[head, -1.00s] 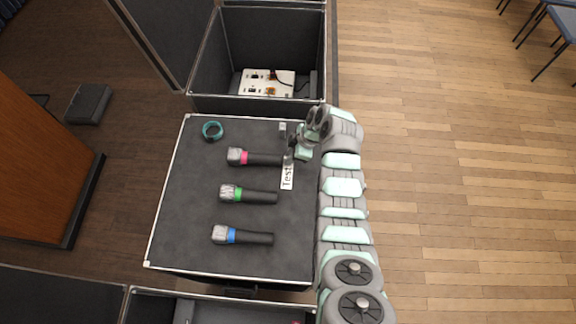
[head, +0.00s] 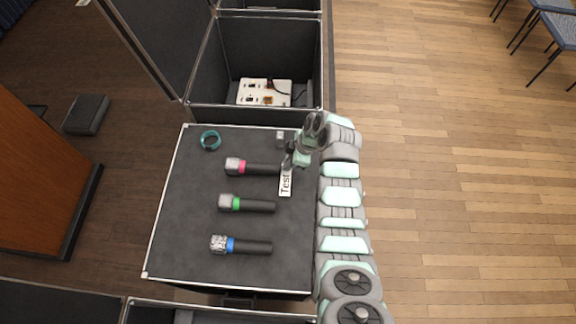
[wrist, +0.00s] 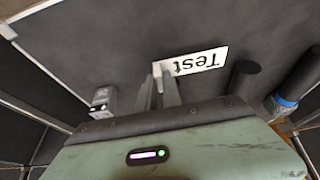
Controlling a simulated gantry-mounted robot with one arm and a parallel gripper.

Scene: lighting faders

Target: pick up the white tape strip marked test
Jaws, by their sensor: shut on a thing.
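The white tape strip (head: 286,185) marked "Test" is on the dark case lid (head: 190,265), at the right of the microphones. It also shows in the wrist view (wrist: 197,62), with its lettering upside down. My gripper (head: 288,165) is at the strip's far end in the head view. In the wrist view my gripper's fingers (wrist: 160,80) are close together and shut on that end of the strip. The rest of the strip sticks out to the right there. I cannot tell whether the strip is clear of the lid.
Microphones with pink (head: 236,166), green (head: 229,202) and blue (head: 219,243) bands lie left of the strip. A teal tape roll (head: 210,141) and a small grey box (head: 281,138) are farther back. An open case (head: 222,62) holds a white panel (head: 264,91) behind the lid.

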